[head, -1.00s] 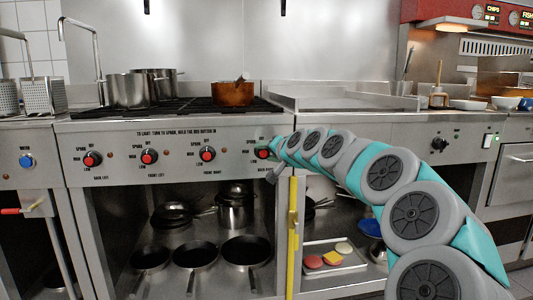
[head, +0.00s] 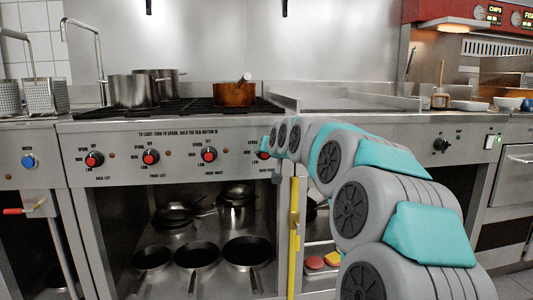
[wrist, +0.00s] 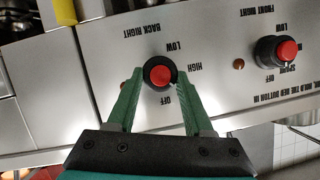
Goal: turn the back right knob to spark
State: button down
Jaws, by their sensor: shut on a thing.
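The back right knob (wrist: 160,74) is black with a red button in its middle. In the wrist view, which is upside down, the words BACK RIGHT, LOW, HIGH and OFF show on the panel around it. My gripper (wrist: 160,80) has one green finger on each side of the knob and is shut on it. Any SPARK mark for this knob is not seen. In the head view the knob (head: 263,154) shows only in part at the end of my arm, and my fingers cannot be made out there.
The front right knob (wrist: 275,52) is beside it, clear of my fingers. Above the panel, a copper pan (head: 233,94) and steel pots (head: 133,90) stand on the stove. A yellow upright bar (head: 294,225) is below my arm. Frying pans (head: 247,250) sit on the shelf underneath.

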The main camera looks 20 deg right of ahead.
dwell(0.3)
jog(key=shift+c, duration=1.4)
grip_release()
jog(key=v, duration=0.7)
jog(key=shift+s, duration=0.4)
